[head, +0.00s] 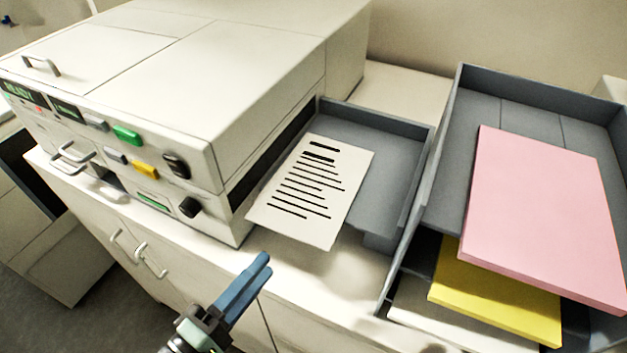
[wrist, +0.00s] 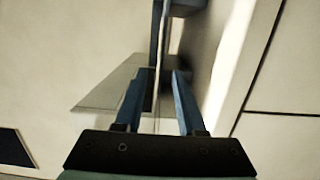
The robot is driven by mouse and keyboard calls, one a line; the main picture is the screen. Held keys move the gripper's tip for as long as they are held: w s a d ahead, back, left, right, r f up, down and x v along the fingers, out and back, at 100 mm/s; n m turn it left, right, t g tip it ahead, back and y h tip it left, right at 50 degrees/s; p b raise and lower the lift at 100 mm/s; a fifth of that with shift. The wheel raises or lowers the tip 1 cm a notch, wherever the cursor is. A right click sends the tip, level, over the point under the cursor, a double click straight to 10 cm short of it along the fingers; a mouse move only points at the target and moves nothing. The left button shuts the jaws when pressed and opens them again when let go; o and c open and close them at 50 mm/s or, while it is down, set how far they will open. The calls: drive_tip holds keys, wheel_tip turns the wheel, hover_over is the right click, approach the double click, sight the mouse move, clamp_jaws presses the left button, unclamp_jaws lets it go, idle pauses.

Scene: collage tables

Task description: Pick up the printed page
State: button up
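The printed page (head: 318,188) is white with black lines of text. In the head view it lies partly in the grey output tray (head: 385,185) beside the machine, its near edge sticking out past the tray's front. My gripper (head: 265,264) has blue fingers and is below and left of the page's near edge in the picture, apart from it. In the wrist view my gripper (wrist: 158,74) is open, with a clear gap between the fingers. A thin upright edge runs between them; I cannot tell for sure whether it is the page.
The white machine (head: 240,100) with buttons and knobs stands left of the tray on a white cabinet (head: 185,245). At the right, a grey tray rack (head: 455,95) holds a pink stack (head: 540,215), a yellow stack (head: 490,300) and white paper (head: 420,312).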

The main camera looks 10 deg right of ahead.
sight(290, 234)
drive_tip(key=x, duration=0.3)
drive_tip(key=p+x, duration=0.2)
drive_tip(key=x, duration=0.2)
drive_tip(key=shift+w+d+r, duration=0.1)
drive_tip(key=shift+d+r, duration=0.05)
drive_tip(key=shift+r, duration=0.05)
drive_tip(key=shift+w+d+f+p, duration=0.1)
drive_tip(key=shift+w+d+p, duration=0.2)
drive_tip(key=shift+w+d, duration=0.1)
drive_tip(key=shift+a, duration=0.1)
clamp_jaws()
